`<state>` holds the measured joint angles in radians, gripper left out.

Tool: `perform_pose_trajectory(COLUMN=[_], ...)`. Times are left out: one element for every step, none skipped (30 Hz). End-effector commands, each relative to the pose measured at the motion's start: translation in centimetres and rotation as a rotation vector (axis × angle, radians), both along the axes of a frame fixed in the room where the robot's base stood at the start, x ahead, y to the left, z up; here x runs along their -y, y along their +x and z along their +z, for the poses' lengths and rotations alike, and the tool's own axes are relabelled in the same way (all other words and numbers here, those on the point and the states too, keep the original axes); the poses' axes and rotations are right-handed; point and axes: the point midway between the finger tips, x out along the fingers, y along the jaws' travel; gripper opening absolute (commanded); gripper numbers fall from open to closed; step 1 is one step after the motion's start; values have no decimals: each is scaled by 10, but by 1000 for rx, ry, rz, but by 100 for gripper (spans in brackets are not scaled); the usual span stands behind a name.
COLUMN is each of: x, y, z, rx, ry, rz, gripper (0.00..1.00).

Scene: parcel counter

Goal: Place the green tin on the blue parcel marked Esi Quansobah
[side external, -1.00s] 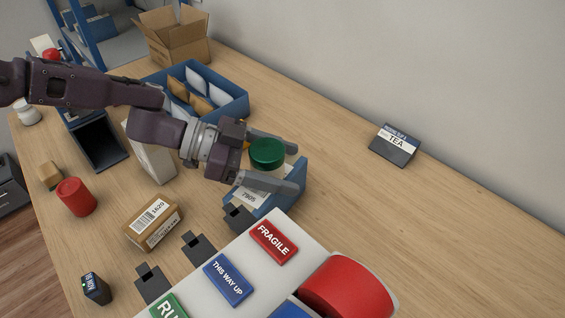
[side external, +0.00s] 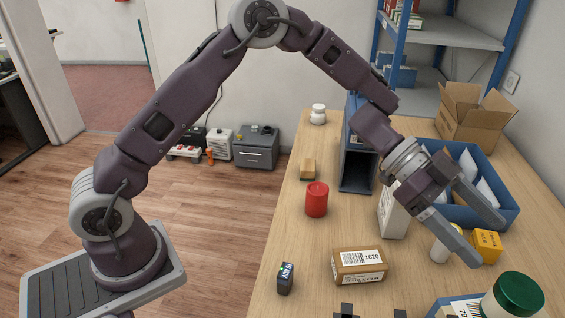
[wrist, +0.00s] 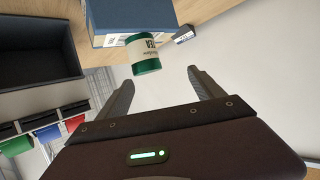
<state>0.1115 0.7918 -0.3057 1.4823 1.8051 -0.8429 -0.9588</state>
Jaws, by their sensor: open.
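The green tin (side external: 518,297), with a green lid and pale label, stands upright on the blue parcel (side external: 445,303) at the bottom right of the side external view, partly cut off by the frame edge. The wrist view shows the tin (wrist: 143,50) against the blue parcel (wrist: 135,18). The parcel's white label starts with 79; no name is readable. My gripper (side external: 488,244) is open and empty, with its fingers above and behind the tin. In the wrist view the tin lies beyond the open fingertips (wrist: 160,77), apart from them.
A brown carton marked 1620 (side external: 358,265), a red cylinder (side external: 317,199) and a dark small box (side external: 285,278) stand to the left. A yellow box (side external: 486,246) is close to my fingers. A blue crate of packets (side external: 512,213) and an open carton (side external: 473,122) are behind.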

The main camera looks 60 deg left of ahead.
Motion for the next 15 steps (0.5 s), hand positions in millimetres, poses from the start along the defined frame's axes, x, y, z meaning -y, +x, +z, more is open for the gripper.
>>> perform_pose_trajectory(x=[-10,-20,-41,-62,-87,-123,-153,-183,-224,-251,-275,-297,-308,-313,-314], y=[14,25,38,45,48,45,37,23,-4,-30,-60,-103,-135,-164,-199], z=[27,45,72,92,111,132,146,157,164,165,162,152,142,132,118], rx=[64,109,170,208,240,264,267,257,217,166,102,-4,-88,-171,-278], ry=[11,24,50,77,107,154,193,232,287,326,363,403,426,441,454], rz=[101,192,333,450,567,727,846,964,1114,1216,1305,1397,1443,1473,1490], gripper=[77,77,77,77,77,77,77,77,77,77,77,77,77,77,77])
